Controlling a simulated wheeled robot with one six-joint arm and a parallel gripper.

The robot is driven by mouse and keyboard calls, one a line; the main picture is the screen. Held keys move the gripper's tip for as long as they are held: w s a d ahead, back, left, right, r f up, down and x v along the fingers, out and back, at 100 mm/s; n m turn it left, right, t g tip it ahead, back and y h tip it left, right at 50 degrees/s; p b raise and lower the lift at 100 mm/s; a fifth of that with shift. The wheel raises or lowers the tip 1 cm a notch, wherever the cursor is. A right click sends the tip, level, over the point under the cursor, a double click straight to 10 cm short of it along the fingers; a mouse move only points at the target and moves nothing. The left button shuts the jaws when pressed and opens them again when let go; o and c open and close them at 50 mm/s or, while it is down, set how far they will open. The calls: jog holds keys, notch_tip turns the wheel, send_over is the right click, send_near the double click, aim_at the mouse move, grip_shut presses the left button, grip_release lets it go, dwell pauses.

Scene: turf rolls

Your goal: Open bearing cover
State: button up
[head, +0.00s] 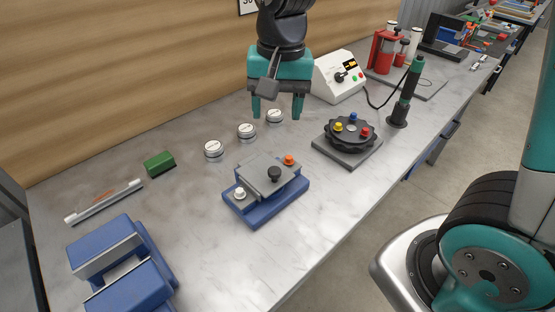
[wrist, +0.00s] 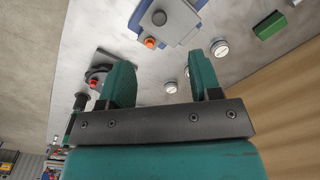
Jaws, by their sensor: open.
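The bearing cover (head: 270,172) is a flat grey plate with a black knob (head: 274,174) on top. It lies on a blue base (head: 262,212) in the middle of the bench, with an orange knob (head: 289,160) and a white knob (head: 239,193) at opposite ends. I see no gap under the plate, but cannot tell whether it is fastened. The cover (wrist: 178,22) also shows at the top of the wrist view. My gripper (head: 277,108) is open and empty, pointing down above the bench, behind the cover and apart from it.
Several round white-topped gauges (head: 247,132) stand below and beside my gripper. A black dial with coloured knobs (head: 349,132) is to the right, near a white control box (head: 340,77). A green block (head: 160,164) and a blue fixture (head: 123,268) are left.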

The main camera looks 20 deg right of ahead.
aim_at(274, 170)
jog(key=w+f+m+p, duration=0.1)
jog(key=f, duration=0.5)
jog(key=w+f+p, duration=0.1)
jog(key=f, duration=0.5)
jog(key=f+m+p, duration=0.1)
jog(key=f, duration=0.5)
jog(key=shift+w+d+f+m+h, duration=0.1)
jog(key=shift+w+d+m+h, duration=0.2)
jog(key=shift+w+d+h, duration=0.1)
grip_shut()
